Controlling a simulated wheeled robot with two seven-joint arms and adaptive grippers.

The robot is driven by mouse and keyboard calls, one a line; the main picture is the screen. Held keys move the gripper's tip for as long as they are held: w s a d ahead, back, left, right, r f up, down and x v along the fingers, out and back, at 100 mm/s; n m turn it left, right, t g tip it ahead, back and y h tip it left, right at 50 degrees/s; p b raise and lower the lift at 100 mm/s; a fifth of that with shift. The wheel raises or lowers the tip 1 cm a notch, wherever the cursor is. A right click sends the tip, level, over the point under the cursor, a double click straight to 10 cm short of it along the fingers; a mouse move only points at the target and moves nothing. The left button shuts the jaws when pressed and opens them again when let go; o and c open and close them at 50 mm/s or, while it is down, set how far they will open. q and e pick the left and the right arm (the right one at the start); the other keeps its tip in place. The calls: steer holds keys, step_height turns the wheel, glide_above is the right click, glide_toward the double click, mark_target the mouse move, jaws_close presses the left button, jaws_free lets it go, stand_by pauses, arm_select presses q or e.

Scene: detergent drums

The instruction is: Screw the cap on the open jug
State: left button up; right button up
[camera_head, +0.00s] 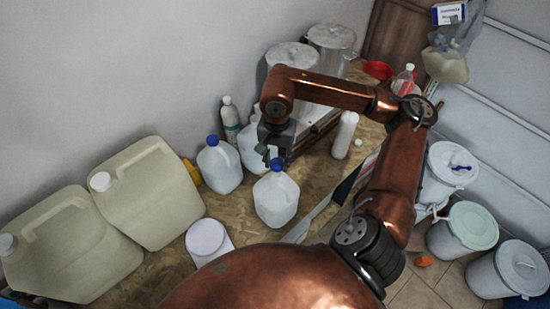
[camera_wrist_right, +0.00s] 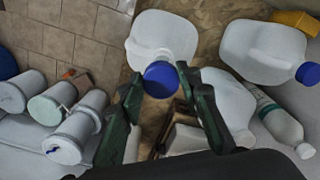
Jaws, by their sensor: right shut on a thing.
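A translucent white jug (camera_head: 275,203) stands on the wooden worktop, with a blue cap (camera_head: 277,165) at its mouth. My right gripper (camera_head: 272,154) reaches down from above and is shut on this cap. In the right wrist view the cap (camera_wrist_right: 161,79) sits between the two fingertips of the gripper (camera_wrist_right: 160,82), with the jug (camera_wrist_right: 163,36) just beyond it. I cannot tell whether the cap is seated on the neck or just above it. My left gripper is not in view.
Another jug (camera_head: 219,169) with a blue cap stands to the left. A third jug (camera_head: 251,148) stands behind, its top partly hidden by my gripper. Two large beige canisters (camera_head: 150,195) fill the left. A white round container (camera_head: 207,239) stands at front. White buckets (camera_head: 468,226) are on the right.

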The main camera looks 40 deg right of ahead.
steer(key=shift+w+f, duration=0.1)
steer(key=shift+f, duration=0.4)
steer(key=shift+f+b, duration=1)
steer(key=shift+f, duration=0.4)
steer(key=shift+f+b, duration=0.15)
steer(key=shift+b, duration=0.4)
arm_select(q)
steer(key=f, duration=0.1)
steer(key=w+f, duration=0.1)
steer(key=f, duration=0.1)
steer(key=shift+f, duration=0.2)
arm_select(e)
steer(key=shift+f, duration=0.1)
arm_select(q)
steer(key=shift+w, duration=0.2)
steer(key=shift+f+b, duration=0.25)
steer(key=shift+b, duration=0.15)
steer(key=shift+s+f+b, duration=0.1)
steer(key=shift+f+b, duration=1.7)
arm_select(e)
steer(key=shift+f, duration=1.05)
steer(key=shift+a, duration=0.1)
